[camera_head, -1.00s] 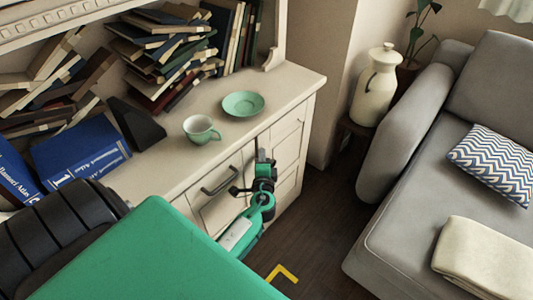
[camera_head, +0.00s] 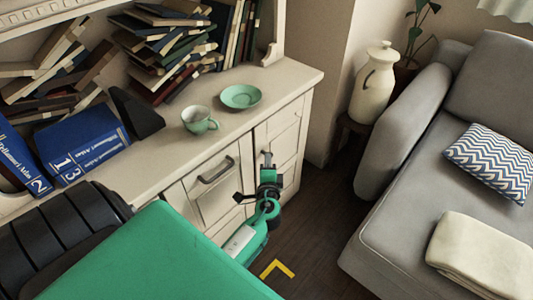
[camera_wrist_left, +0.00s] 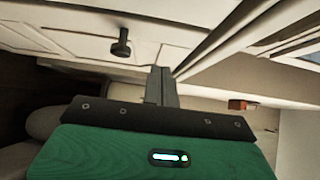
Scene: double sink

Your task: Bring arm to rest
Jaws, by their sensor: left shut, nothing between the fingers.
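My left gripper (camera_head: 267,160) is in front of the white cabinet's doors, below the countertop's front edge. It also shows in the left wrist view (camera_wrist_left: 161,86), where its fingers are together with nothing between them. Whether it touches the cabinet is hard to tell. My green left arm (camera_head: 155,258) fills the lower left of the head view and hides part of the cabinet front. My right gripper is not in view.
The white cabinet (camera_head: 170,158) carries a green cup (camera_head: 199,121), a saucer (camera_head: 240,96), blue atlases (camera_head: 80,148) and piled books (camera_head: 165,45). A grey sofa (camera_head: 400,215) stands right. Dark floor (camera_head: 318,215) between them is clear except for a yellow corner mark (camera_head: 278,268).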

